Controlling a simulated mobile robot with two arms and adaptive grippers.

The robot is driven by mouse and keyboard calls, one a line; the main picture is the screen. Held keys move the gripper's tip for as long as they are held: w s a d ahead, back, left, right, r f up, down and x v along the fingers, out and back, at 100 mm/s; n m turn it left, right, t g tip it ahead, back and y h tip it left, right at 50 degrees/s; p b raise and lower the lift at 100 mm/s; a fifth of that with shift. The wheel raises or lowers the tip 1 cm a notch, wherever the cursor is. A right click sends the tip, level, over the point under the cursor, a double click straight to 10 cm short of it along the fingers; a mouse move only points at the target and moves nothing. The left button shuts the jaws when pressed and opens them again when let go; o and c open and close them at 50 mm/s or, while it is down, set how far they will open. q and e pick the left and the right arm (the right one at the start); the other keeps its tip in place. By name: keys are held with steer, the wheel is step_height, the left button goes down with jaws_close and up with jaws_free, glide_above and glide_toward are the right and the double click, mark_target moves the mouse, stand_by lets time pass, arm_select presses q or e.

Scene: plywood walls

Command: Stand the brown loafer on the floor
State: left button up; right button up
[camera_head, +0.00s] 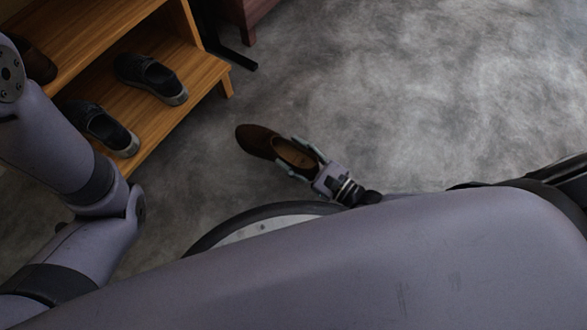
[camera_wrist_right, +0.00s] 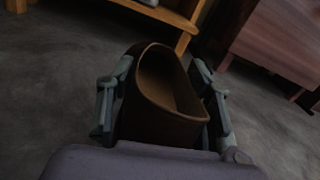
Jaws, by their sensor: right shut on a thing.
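The brown loafer (camera_head: 258,141) is in the middle of the head view, with its opening facing up and its toe pointing left. My right gripper (camera_head: 301,158) is shut on the loafer's heel end, one finger on each side. The right wrist view shows the loafer (camera_wrist_right: 165,95) between the two fingers of the right gripper (camera_wrist_right: 162,92). Whether its sole touches the floor (camera_head: 400,110) cannot be told. My left arm comes in at the left of the head view, but its gripper is out of sight.
A wooden shoe rack (camera_head: 205,68) stands at the upper left with dark shoes (camera_head: 150,78) on its lower shelf and a brown shoe (camera_head: 36,66) at the left. Reddish-brown furniture (camera_wrist_right: 265,55) stands beyond the loafer. The grey floor to the right is clear.

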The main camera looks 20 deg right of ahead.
step_height(320, 180, down, 6)
steer(key=b, duration=0.3)
steer(key=shift+w+r+b, duration=0.1)
steer(key=shift+b, duration=0.25)
steer(key=shift+r, duration=0.15)
steer(key=o, duration=1.3)
steer(key=shift+f, duration=0.2)
steer(key=shift+o, duration=0.2)
steer(key=shift+r, duration=0.1)
